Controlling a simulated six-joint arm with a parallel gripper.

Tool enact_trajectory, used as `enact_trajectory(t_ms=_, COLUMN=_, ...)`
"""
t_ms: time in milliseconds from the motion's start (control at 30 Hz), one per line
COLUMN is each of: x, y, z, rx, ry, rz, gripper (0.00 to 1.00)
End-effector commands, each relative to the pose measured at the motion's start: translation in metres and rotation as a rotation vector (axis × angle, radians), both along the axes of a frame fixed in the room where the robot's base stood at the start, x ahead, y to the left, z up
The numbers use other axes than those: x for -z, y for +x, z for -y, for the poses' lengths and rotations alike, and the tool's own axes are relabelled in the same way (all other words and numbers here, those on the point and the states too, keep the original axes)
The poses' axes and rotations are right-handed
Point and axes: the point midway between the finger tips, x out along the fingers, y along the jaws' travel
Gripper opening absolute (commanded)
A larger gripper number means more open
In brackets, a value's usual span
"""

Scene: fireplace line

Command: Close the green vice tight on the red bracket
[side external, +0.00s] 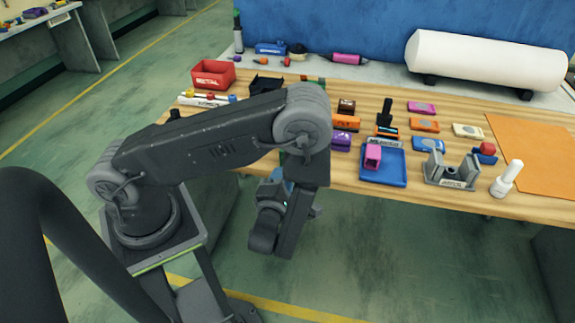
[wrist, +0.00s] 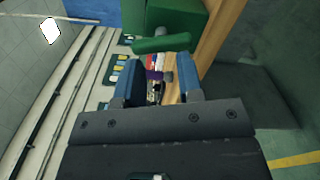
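The green vice (wrist: 178,16) fills the top middle of the wrist view, at the edge of the wooden bench. A rounded green bar (wrist: 160,43) on its near side lies across the view just beyond my fingertips. My gripper (wrist: 158,85) is open, its two blue-padded fingers apart. No object is clearly held between them. In the side external view my arm hangs down at the bench's front edge and hides most of the vice. I cannot make out the red bracket for sure; a small red and white patch (wrist: 158,61) shows below the green bar.
A blue tray (side external: 398,182) with a pink part, a grey stand (side external: 453,181) and a white bottle (side external: 507,179) stand right of my arm. A red bin (side external: 213,74) is at the back left. The floor before the bench is clear.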

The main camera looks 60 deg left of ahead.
Motion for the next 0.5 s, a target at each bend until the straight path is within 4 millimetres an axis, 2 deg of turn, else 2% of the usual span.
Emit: enact_trajectory(t_ms=500, x=0.0, y=0.01, z=-0.011, rx=-0.002, ry=0.002, rz=-0.002, gripper=0.34)
